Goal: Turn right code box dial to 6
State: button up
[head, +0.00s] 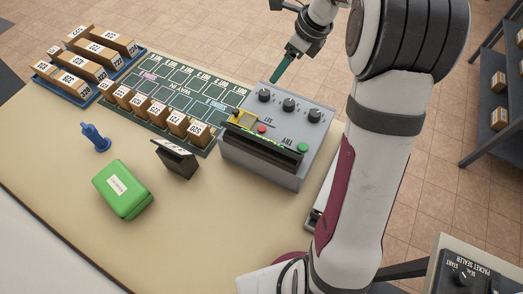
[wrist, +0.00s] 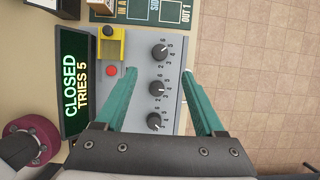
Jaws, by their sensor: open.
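The grey code box (head: 240,157) stands on the table with a row of three black dials. In the head view they are the left dial (head: 264,95), middle dial (head: 289,104) and right dial (head: 314,115). In the wrist view they run from the top dial (wrist: 160,50) through the middle dial (wrist: 157,89) to the bottom dial (wrist: 154,122). Their exact settings are too small to read surely. The display (wrist: 75,85) reads CLOSED, TRIES 5, with lettering running bottom to top. My gripper (wrist: 159,72) is open and empty, its teal fingers either side of the dial row, above the box.
A yellow block (head: 240,118) and red button (head: 262,129) sit on the box, with a green button (head: 303,147) nearer the front. A green board (head: 172,88) with small parcels lies left of the box. A green case (head: 124,190) stands at the front.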

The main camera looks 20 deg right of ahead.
jog(key=v, duration=0.5)
jog(key=s+a+n+g, duration=0.1)
jog(key=s+a+n, duration=0.6)
jog(key=s, duration=0.4)
jog(key=s+a+n+g, duration=0.1)
jog(key=s+a+n, duration=0.6)
jog(key=s, duration=0.4)
jog(key=shift+f+n+g+h, duration=0.2)
jog(key=shift+n+g+h, duration=0.2)
jog(key=shift+n, duration=0.5)
jog(key=n+t+h, duration=0.4)
jog(key=n, duration=0.4)
send_near(264, 92)
jog(key=x, duration=0.8)
jog(key=shift+d+f, duration=0.1)
jog(key=shift+f, duration=0.2)
grip_shut()
